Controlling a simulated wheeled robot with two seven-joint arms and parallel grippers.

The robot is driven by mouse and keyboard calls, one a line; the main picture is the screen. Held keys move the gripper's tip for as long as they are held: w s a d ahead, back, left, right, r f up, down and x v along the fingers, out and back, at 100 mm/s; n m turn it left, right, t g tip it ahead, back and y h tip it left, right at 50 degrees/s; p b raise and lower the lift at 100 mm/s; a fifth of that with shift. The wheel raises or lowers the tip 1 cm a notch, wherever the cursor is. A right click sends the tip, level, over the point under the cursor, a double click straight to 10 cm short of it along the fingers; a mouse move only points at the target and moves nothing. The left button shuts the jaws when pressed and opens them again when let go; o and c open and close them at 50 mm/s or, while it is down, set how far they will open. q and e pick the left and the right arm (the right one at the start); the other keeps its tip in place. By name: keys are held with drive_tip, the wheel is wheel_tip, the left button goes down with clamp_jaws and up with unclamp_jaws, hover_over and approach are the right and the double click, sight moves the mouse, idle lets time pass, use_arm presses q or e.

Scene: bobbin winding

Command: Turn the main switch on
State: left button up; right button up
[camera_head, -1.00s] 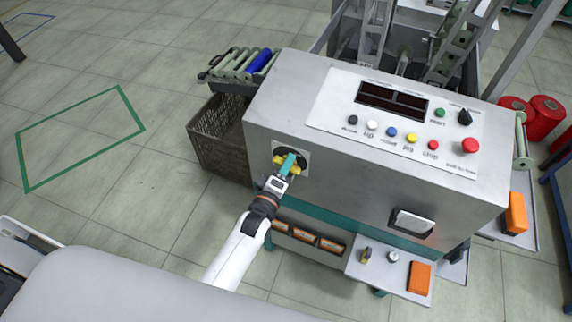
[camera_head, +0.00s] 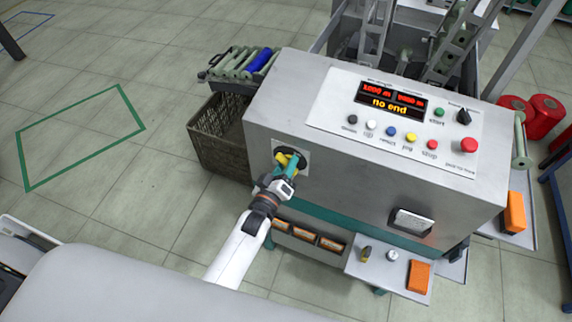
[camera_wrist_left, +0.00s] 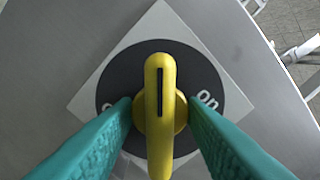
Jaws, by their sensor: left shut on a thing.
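The main switch (camera_head: 284,158) is a yellow rotary handle on a black round plate, set on the machine's left front face. In the left wrist view its yellow handle (camera_wrist_left: 160,75), with a dark slot, stands upright in the picture; white lettering shows on both sides of the plate, partly covered. My left gripper (camera_head: 291,168) is at the switch, its teal fingers (camera_wrist_left: 160,106) shut on the handle from both sides. The display (camera_head: 390,100) on the panel is lit, with red figures and the words "no end". My right gripper is not in view.
The panel has several coloured buttons, a black knob (camera_head: 464,117) and a red button (camera_head: 469,146). A brown basket (camera_head: 220,140) stands left of the machine under a rack of rollers. A small shelf (camera_head: 365,270) with an orange block (camera_head: 419,276) juts out below.

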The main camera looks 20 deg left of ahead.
use_arm(q)
drive_tip(key=shift+m, duration=1.2)
drive_tip(key=m, duration=0.3)
drive_tip(key=shift+m, duration=0.4)
drive_tip(key=o, duration=1.6)
drive_tip(key=shift+c, duration=0.2)
drive_tip(key=s+a+p, duration=0.1)
drive_tip(key=s+p, duration=0.2)
drive_tip(key=s, duration=0.6)
